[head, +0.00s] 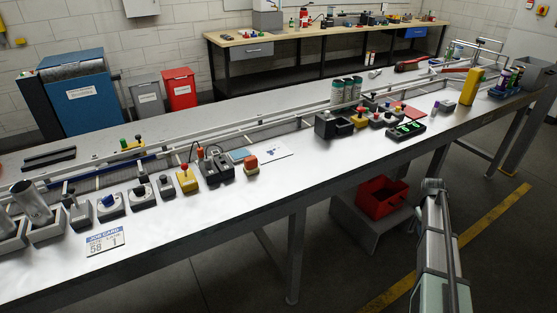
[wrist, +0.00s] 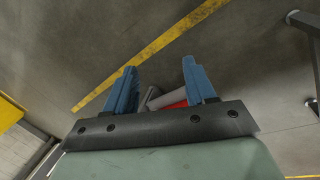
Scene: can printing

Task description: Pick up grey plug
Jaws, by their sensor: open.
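I cannot pick out the grey plug for certain; the objects on the bench are small in the head view. Small grey-topped control boxes (head: 143,194) stand in a row on the bench's left part, with darker ones further right. My gripper (wrist: 158,66) shows in the wrist view as two blue fingers spread apart, with nothing between their tips but floor beyond. In the head view my arm is at the lower right, off the bench's front edge, apart from everything on it. The wrist view shows no plug.
The long white bench (head: 200,235) carries a conveyor rail along its back. A red bin (head: 382,197) sits on a grey step below the bench. A yellow block (head: 472,87) stands at the right. A job card (head: 104,241) lies at the left front. The middle front is clear.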

